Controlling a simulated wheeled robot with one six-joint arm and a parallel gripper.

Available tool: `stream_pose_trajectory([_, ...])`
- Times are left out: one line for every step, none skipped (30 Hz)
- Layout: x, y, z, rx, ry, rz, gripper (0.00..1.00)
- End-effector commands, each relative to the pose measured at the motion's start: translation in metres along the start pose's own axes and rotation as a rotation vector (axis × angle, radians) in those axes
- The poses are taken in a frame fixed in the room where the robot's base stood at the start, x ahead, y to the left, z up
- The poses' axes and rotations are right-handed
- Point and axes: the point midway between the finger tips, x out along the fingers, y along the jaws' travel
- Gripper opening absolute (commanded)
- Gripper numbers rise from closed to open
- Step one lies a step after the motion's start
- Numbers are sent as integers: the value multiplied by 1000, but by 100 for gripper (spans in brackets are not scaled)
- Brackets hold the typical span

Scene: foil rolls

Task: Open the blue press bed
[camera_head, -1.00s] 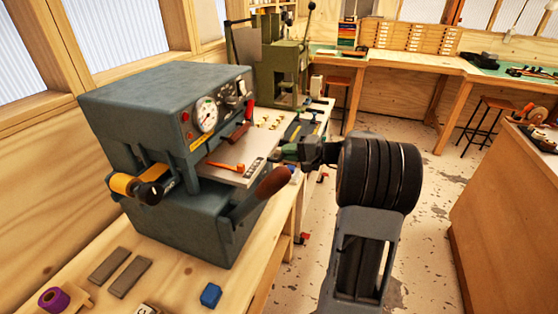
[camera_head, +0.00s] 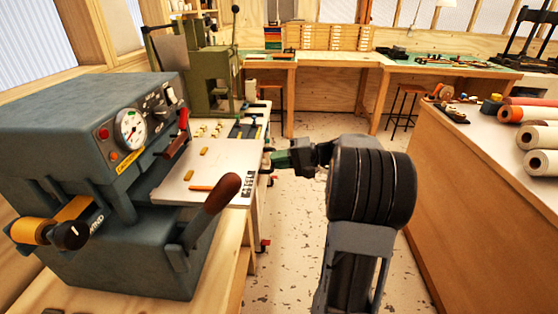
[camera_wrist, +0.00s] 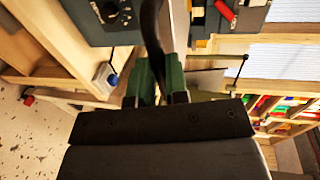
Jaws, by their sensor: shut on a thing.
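The blue-grey press (camera_head: 65,135) stands on the wooden bench at the left in the head view. Its pale flat bed (camera_head: 228,160) sticks out to the right from under the body, with a few small pieces on it. My gripper (camera_head: 272,160) is at the bed's right edge. In the wrist view its green fingers (camera_wrist: 159,75) are closed around a dark bar (camera_wrist: 153,28), which looks like the bed's handle. The handle is mostly hidden by my gripper in the head view.
A brown-handled lever (camera_head: 218,195) rises close in front of the bed. A green press (camera_head: 200,65) stands behind. A wooden counter with rolls (camera_head: 540,137) is at the right. The floor (camera_head: 295,225) between is clear.

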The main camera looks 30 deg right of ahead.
Motion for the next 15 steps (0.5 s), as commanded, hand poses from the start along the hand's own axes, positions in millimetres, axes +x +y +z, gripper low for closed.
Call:
stream_pose_trajectory([0, -1, 0, -2, 0, -1, 0])
stream_pose_trajectory([0, -1, 0, -2, 0, -1, 0])
stream_pose_trajectory([0, -1, 0, -2, 0, -1, 0])
stream_pose_trajectory([0, -1, 0, -2, 0, -1, 0])
stream_pose_trajectory([0, -1, 0, -2, 0, -1, 15])
stream_pose_trajectory([-1, -1, 0, -1, 0, -1, 19])
stream_pose_trajectory([-1, -1, 0, -1, 1, -1, 22])
stream_pose_trajectory([-1, 0, 0, -1, 1, -1, 25])
stream_pose_trajectory([-1, 0, 0, -1, 2, -1, 29])
stream_pose_trajectory([-1, 0, 0, -1, 2, -1, 32])
stream_pose_trajectory([-1, 0, 0, -1, 2, -1, 35])
stream_pose_trajectory([-1, 0, 0, 0, 2, -1, 38])
stream_pose_trajectory([-1, 0, 0, 0, 2, -1, 40])
stream_pose_trajectory([-1, 0, 0, 0, 2, -1, 40])
stream_pose_trajectory([-1, 0, 0, 0, 1, -1, 40])
